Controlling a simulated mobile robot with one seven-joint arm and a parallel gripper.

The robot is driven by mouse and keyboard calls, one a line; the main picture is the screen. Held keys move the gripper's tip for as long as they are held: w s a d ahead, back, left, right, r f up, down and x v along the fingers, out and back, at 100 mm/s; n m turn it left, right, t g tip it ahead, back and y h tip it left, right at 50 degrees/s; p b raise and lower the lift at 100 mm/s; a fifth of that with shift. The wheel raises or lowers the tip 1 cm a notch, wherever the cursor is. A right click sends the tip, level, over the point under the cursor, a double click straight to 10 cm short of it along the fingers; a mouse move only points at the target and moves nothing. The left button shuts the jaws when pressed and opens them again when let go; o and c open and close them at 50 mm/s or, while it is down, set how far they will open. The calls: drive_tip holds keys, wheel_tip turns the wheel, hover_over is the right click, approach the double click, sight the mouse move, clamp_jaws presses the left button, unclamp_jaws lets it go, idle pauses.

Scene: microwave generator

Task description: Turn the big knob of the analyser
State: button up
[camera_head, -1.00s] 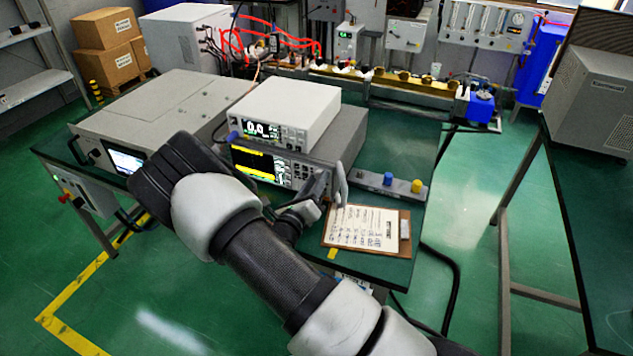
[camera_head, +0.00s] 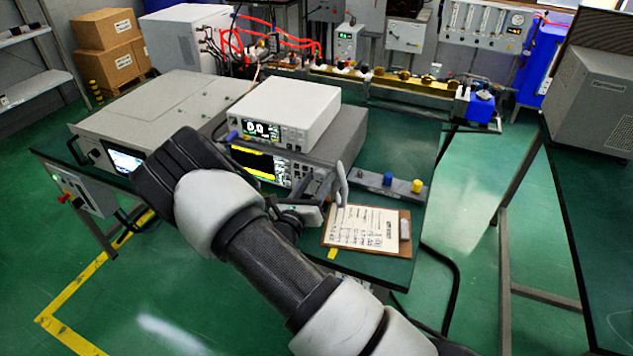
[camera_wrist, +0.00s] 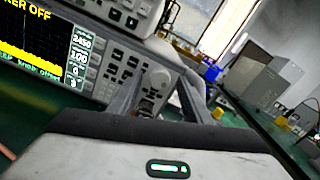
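The analyser (camera_head: 256,164) is the lower grey instrument on the green table, with a black and yellow screen; it also shows in the wrist view (camera_wrist: 35,42). Its big knob (camera_wrist: 157,78) is a pale round knob right of the buttons in the wrist view. The knob is hidden behind my arm and gripper in the head view. My gripper (camera_wrist: 158,97) is open, one finger left and one right of the knob in the picture. I cannot tell whether either finger touches it. The gripper (camera_head: 332,187) also shows before the analyser's right end.
A white instrument (camera_head: 287,108) sits on top of the analyser. A clipboard (camera_head: 362,229) lies right of my gripper. A grey strip with blue and yellow knobs (camera_head: 400,186) is behind it. A large grey box (camera_head: 160,105) stands to the left.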

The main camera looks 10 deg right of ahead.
drive_tip(key=v, duration=1.7)
drive_tip(key=shift+s, duration=0.2)
drive_tip(key=shift+a, duration=0.15)
drive_tip(key=s+d+r+m+g+p, duration=0.3)
drive_tip(key=s+d+r+m+g, duration=0.2)
drive_tip(key=d+r+m+g, duration=0.35)
drive_tip(key=s+d+r+m+g+p, duration=0.2)
drive_tip(key=s+d+r+m+g, duration=0.35)
drive_tip(key=r+m, duration=0.45)
drive_tip(key=s+a+r+m+t+y+p, duration=0.2)
drive_tip(key=s+r+m+y+p, duration=0.1)
drive_tip(key=r+m, duration=0.4)
drive_tip(key=s+a+r+m+t+y+p, duration=0.2)
drive_tip(key=s+r+m+y, duration=0.3)
drive_tip(key=r, duration=0.5)
drive_tip(key=shift+s+r+m+t+y+p, duration=0.2)
drive_tip(key=shift+r+m+t+y+p, duration=0.15)
drive_tip(key=shift+m+y, duration=0.8)
